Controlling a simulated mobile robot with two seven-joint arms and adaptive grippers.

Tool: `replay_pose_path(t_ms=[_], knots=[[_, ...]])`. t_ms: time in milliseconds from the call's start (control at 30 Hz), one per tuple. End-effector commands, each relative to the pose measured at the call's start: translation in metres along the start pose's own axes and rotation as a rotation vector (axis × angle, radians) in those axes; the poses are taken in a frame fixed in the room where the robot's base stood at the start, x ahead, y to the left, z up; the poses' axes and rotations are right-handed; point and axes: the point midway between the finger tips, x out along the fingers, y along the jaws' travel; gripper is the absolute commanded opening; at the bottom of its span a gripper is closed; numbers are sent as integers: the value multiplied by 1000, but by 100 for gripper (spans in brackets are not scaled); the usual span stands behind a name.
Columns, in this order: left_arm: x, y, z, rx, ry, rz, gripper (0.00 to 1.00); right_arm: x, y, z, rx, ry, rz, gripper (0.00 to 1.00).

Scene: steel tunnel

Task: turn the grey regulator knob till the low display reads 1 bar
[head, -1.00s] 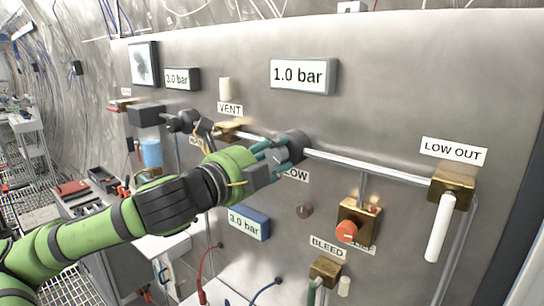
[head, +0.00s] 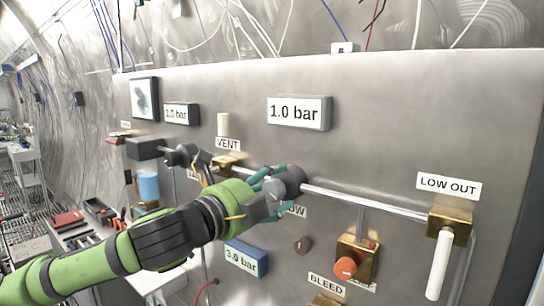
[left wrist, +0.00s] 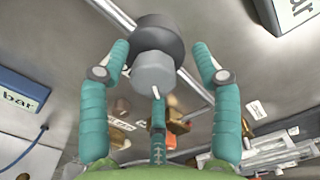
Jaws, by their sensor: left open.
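The grey regulator knob (head: 287,180) sits on the steel pipe of the panel. It also shows in the left wrist view (left wrist: 154,72) as a faceted grey cap with a white mark, before a darker round body. My left gripper (head: 268,192) is open, its teal fingers spread around the knob. In the left wrist view the fingers (left wrist: 160,62) stand on both sides and below, with gaps at the sides. The large display (head: 295,112) above the knob reads 1.0 bar. A LOW label is partly hidden behind the gripper. My right gripper is not in view.
A blue display (head: 246,258) below reads 3.0 bar. A brass valve with an orange knob (head: 346,268) is lower right. The LOW OUT valve's white handle (head: 437,265) hangs at right. The VENT valve (head: 228,163) is left of the knob, close to my arm.

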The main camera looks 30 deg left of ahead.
Motion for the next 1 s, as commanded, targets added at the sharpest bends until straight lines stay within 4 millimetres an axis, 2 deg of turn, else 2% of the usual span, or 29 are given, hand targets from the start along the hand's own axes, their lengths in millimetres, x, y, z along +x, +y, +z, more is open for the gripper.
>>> replay_pose_path(t_ms=[267, 733, 1000], knots=[[-1, -21, 6, 2, -3, -6, 64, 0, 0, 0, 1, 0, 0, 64], [-1, -72, 18, -1, 2, -4, 64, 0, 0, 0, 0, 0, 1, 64], [0, -87, 23, 0, 4, 2, 64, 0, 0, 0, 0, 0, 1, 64]])
